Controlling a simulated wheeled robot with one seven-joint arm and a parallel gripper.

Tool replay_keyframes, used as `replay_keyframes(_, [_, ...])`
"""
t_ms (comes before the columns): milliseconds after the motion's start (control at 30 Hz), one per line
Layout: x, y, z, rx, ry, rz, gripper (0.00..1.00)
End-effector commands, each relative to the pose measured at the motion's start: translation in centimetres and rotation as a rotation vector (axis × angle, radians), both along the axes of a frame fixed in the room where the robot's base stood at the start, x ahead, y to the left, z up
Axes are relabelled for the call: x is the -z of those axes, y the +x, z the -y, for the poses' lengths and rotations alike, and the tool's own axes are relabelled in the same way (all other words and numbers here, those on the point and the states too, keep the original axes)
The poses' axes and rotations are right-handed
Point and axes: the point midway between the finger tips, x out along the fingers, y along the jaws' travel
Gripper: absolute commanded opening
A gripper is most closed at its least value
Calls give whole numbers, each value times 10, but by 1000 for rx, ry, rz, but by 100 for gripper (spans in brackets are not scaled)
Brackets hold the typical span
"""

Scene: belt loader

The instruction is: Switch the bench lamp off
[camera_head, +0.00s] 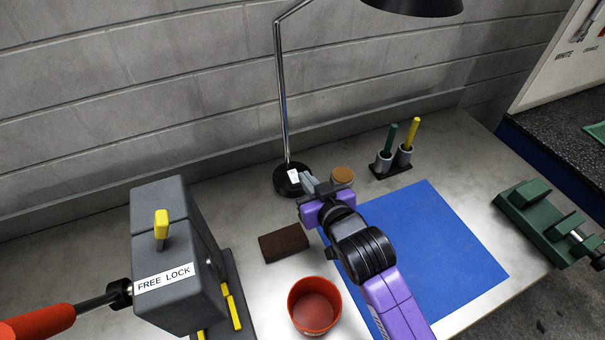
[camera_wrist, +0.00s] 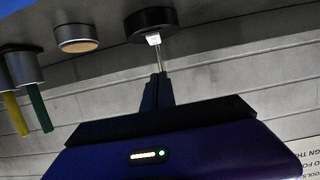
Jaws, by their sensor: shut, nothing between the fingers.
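The bench lamp has a round black base (camera_head: 281,187), a thin chrome stem and a black shade (camera_head: 415,4) at the top edge. A small white switch (camera_head: 293,175) sits on the base. The wrist view, upside down, also shows the base (camera_wrist: 150,20) and switch (camera_wrist: 153,39). My gripper (camera_head: 308,181) is shut and empty, just right of the base in the head view. In the wrist view its fingertips (camera_wrist: 159,76) point towards the switch, with an apparent gap. The shade's underside is hidden, so I cannot tell whether the bulb is lit.
A round tan-topped pot (camera_head: 342,176) stands close beside my gripper. A holder with green and yellow tools (camera_head: 393,162) is behind right. A brown block (camera_head: 284,243), red bowl (camera_head: 315,306) and grey FREE LOCK box (camera_head: 165,255) are nearer. A blue mat (camera_head: 440,240) lies right.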

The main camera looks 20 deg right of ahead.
Motion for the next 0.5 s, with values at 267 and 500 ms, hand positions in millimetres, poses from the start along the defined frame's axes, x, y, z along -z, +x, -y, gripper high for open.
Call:
replay_keyframes(267, [-3, -47, 0, 0, 0, -1, 0])
replay_keyframes(500, [-6, -61, 0, 1, 0, 0, 0])
